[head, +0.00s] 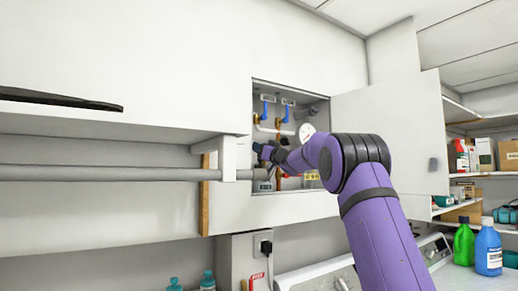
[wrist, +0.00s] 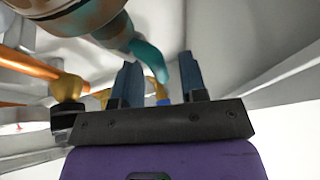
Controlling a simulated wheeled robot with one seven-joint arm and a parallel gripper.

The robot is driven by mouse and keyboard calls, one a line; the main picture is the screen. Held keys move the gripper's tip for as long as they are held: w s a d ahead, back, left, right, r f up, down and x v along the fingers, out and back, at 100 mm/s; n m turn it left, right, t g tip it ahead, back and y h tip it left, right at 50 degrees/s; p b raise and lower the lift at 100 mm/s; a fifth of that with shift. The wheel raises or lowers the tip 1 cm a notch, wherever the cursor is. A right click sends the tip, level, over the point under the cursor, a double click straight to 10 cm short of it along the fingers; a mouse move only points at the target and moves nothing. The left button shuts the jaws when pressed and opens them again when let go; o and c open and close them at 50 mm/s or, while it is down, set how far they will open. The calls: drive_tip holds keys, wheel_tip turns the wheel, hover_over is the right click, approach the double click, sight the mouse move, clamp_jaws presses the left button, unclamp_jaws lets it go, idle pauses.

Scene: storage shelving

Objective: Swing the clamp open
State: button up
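My gripper (head: 268,153) reaches into an open wall cabinet (head: 222,215) in the head view. In the wrist view my gripper (wrist: 158,62) has its two dark blue fingers apart, with a gap between them. A teal curved lever (wrist: 148,52), which may be the clamp's handle, hangs from a rounded metal body (wrist: 75,15) at the top. Its tip shows between the fingers; I cannot tell whether it touches either one. No clamp is clearly recognisable in the head view, where my gripper and arm hide part of the cabinet's inside.
The cabinet holds blue-handled valves (head: 287,113), a round white gauge (head: 307,131) and pipes. Its door (head: 395,135) stands open at the right. An orange pipe (wrist: 25,64) runs close by in the wrist view. Bottles (head: 488,248) stand on the counter at right.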

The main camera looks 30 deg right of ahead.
drive_tip(key=shift+w+a+r, duration=0.15)
drive_tip(key=shift+w+r, duration=0.05)
drive_tip(key=shift+w, duration=0.25)
clamp_jaws()
